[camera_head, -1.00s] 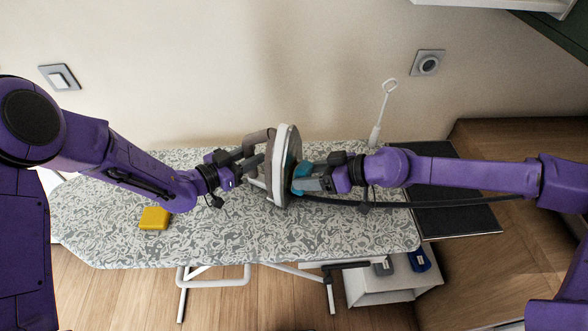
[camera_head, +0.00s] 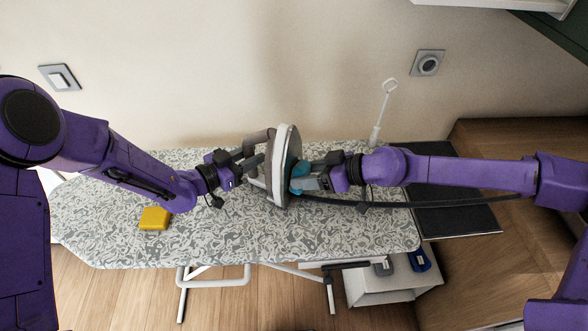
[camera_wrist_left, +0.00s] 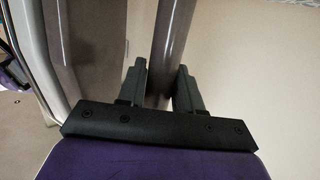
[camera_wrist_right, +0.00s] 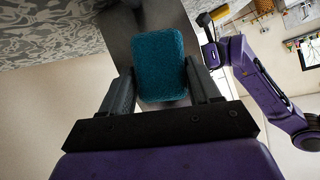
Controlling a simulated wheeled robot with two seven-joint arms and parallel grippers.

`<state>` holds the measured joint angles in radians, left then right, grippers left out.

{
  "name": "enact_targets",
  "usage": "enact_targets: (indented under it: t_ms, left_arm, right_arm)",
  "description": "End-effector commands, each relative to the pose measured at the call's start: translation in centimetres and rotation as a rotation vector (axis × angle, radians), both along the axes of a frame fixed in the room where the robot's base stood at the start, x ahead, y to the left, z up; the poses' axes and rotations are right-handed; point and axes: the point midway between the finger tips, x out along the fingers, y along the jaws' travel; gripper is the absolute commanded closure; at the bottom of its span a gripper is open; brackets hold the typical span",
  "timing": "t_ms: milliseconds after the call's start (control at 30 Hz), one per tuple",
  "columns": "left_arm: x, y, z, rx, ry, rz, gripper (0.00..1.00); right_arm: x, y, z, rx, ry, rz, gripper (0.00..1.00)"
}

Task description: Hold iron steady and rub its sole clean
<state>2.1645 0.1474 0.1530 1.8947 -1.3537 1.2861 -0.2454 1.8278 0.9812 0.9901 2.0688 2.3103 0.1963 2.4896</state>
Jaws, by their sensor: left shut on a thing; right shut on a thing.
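The iron (camera_head: 281,168) is held on its edge above the ironing board (camera_head: 110,235), its sole facing right in the head view. My left gripper (camera_head: 250,168) is shut on the iron's brown-grey handle (camera_wrist_left: 170,45), which passes between its fingers in the left wrist view. My right gripper (camera_head: 308,178) is shut on a teal scrubbing pad (camera_wrist_right: 160,65). The pad is at the iron's sole (camera_wrist_right: 120,30) and looks pressed against it; exact contact is hard to tell.
A yellow block (camera_head: 154,218) lies on the left of the board. A white wand-like object (camera_head: 383,110) stands behind the board's right side. A dark mat (camera_head: 455,205) lies right of the board. A white box (camera_head: 385,287) sits below. A dark cord runs right from the iron.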

Motion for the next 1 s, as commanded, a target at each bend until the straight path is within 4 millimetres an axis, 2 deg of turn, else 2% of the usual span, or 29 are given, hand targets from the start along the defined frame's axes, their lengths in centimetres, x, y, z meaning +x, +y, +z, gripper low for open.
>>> enact_targets:
  t_ms: [467,1000]
  left_arm:
    - [0.0,0.0,0.1,-0.001,-0.001,0.001,0.87]
    - [0.0,-0.1,0.1,-0.002,-0.001,-0.001,0.87]
  right_arm:
    - [0.8,-0.5,0.0,0.000,-0.001,0.000,0.63]
    - [-1.0,0.7,0.1,0.000,-0.003,0.004,0.63]
